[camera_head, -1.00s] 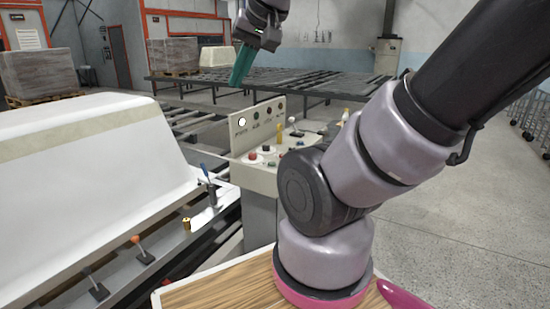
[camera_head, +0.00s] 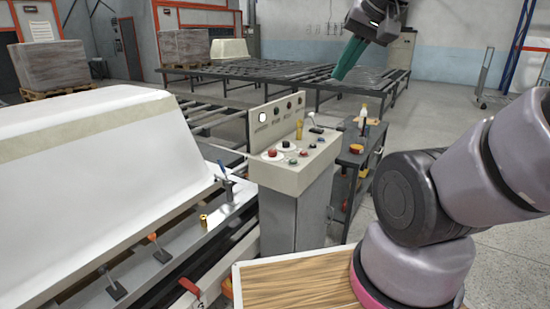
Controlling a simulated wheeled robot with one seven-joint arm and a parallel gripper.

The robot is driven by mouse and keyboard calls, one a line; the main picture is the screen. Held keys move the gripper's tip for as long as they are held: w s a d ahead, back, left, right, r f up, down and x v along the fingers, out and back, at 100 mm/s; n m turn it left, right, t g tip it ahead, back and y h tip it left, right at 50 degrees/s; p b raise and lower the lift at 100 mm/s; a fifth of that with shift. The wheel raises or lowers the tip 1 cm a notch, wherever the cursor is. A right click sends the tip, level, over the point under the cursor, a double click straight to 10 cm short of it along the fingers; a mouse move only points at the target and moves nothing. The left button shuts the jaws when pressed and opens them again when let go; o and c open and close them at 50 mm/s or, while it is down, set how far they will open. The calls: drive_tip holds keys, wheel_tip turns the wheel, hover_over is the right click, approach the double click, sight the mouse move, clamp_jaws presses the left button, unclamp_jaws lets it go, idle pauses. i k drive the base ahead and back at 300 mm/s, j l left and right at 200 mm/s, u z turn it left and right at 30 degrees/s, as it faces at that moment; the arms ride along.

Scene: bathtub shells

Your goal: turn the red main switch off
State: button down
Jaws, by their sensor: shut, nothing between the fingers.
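A beige control console (camera_head: 276,178) stands in the middle of the head view, with an upright back plate and a sloped top. On its top are a red knob (camera_head: 272,153) on a pale disc, other small red, green and dark controls, and a yellow one. A red handle-like part (camera_head: 189,287) shows low on the front of the machine at left. I cannot tell which red part is the main switch. My gripper (camera_head: 340,75), with teal fingers, is shut and empty. It hangs in the air above and behind the console, apart from it, pointing down-left.
A white tub shell (camera_head: 85,150) lies on the machine at left, with small levers (camera_head: 160,250) along its edge. A dark cart (camera_head: 358,150) with bottles stands right of the console. My arm fills the right side. Open floor (camera_head: 470,120) lies at back right.

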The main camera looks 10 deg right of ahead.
sight(272, 153)
drive_tip(key=i+j+u, duration=0.15)
drive_tip(key=i, duration=0.25)
drive_tip(key=i+j+u, duration=0.1)
drive_tip(key=i, duration=0.3)
drive_tip(key=j, duration=0.1)
